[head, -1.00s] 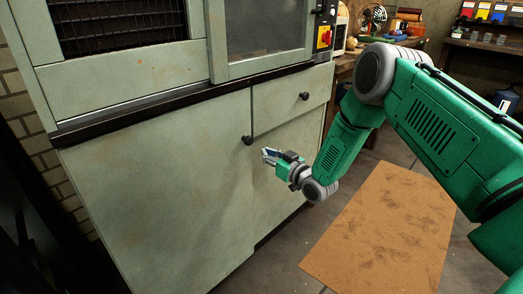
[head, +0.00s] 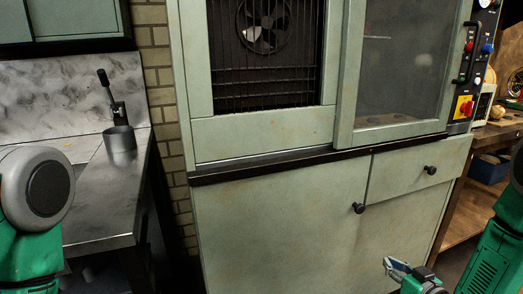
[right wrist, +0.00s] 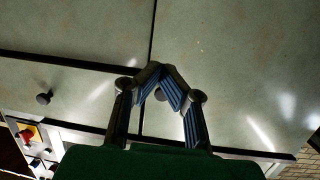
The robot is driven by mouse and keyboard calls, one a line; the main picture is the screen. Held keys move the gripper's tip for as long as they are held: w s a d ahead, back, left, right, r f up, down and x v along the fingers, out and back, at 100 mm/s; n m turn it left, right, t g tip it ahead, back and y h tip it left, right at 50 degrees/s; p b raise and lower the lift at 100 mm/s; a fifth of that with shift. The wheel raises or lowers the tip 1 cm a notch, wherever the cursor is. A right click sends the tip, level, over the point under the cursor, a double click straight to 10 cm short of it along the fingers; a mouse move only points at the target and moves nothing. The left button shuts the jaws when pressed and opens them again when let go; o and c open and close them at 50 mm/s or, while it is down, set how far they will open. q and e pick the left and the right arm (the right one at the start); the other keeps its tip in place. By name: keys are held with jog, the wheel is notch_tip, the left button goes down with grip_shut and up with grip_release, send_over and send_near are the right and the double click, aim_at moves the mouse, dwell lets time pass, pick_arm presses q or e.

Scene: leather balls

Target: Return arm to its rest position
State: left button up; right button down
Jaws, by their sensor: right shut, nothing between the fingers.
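My right gripper (head: 397,268) is at the lower right of the head view, in front of the pale green cabinet (head: 270,230). It is shut and empty. In the right wrist view its fingers (right wrist: 162,72) meet at the tips, with the cabinet front behind them. Part of my green right arm (head: 495,255) shows at the right edge. Of my left arm, a grey joint and green link (head: 35,210) show at the left edge; its gripper is out of view.
The cabinet has dark knobs (head: 358,208), a barred window with a fan (head: 263,25) and a switch panel (head: 470,65). A metal counter (head: 100,200) with a grey cup (head: 119,138) stands left. A wooden bench (head: 492,137) stands at the right.

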jog(key=s+a+f+g+p, duration=0.35)
jog(key=s+a+g, duration=0.25)
jog(key=s+a, duration=0.3)
jog(key=s+a+g+h+p, duration=0.2)
jog(key=s+g, duration=0.6)
jog(key=s, duration=1.7)
jog(key=shift+s+f+m+g+h+p, duration=0.3)
jog(key=shift+s+f+g+h+p, duration=0.1)
jog(key=shift+p, duration=0.1)
jog(key=shift+d, duration=0.15)
